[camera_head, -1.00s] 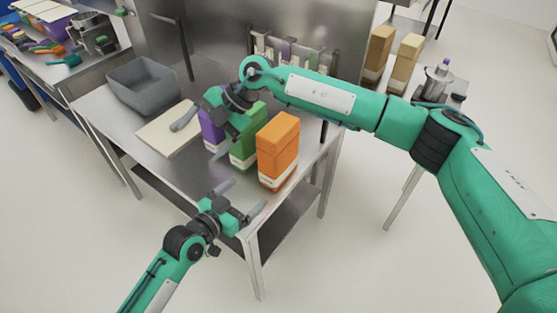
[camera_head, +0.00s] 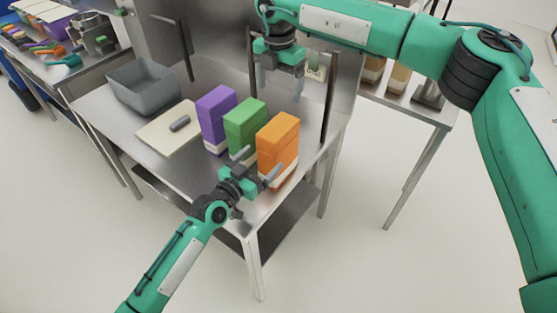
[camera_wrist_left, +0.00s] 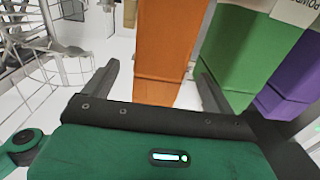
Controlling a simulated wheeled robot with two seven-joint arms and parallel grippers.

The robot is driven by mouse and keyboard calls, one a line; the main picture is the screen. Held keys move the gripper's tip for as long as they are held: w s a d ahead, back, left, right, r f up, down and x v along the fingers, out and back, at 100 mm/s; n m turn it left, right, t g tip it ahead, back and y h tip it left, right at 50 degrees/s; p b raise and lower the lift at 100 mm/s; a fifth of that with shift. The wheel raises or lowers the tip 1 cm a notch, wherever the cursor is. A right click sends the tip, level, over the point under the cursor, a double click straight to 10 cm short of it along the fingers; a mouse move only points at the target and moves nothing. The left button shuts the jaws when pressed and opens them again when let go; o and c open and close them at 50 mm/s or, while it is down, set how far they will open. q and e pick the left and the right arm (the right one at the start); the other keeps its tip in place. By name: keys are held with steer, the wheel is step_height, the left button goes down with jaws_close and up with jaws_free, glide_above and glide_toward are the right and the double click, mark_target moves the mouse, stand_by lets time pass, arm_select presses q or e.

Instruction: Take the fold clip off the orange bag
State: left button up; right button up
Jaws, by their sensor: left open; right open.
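The orange bag (camera_head: 277,148) stands upright at the table's right front corner, the rightmost of three bags. It also shows in the left wrist view (camera_wrist_left: 168,40). No clip can be made out on it in either view. A short dark grey bar (camera_head: 180,123), possibly a clip, lies on the pale board (camera_head: 160,138). My left gripper (camera_head: 258,164) is open beside the front of the orange bag, its fingers pointing toward it; contact cannot be told. In the left wrist view the bag appears between the fingers (camera_wrist_left: 158,66). My right gripper (camera_head: 280,88) is open and empty above the table's back.
A green bag (camera_head: 245,120) and a purple bag (camera_head: 216,108) stand just left of the orange bag. A grey bin (camera_head: 142,85) stands at the back left. A rack with pale items (camera_head: 317,66) and dark posts is behind my right gripper.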

mark_target(278, 126)
arm_select(q)
steer(key=x, duration=0.6)
steer(key=shift+w+d, duration=0.15)
steer(key=c, duration=1.5)
steer(key=shift+o, duration=0.2)
arm_select(e)
steer(key=shift+t+h, duration=0.5)
steer(key=shift+t, duration=0.2)
step_height(278, 126, down, 14)
steer(key=shift+r, duration=0.1)
steer(key=shift+c, duration=0.4)
steer(key=c, duration=1.1)
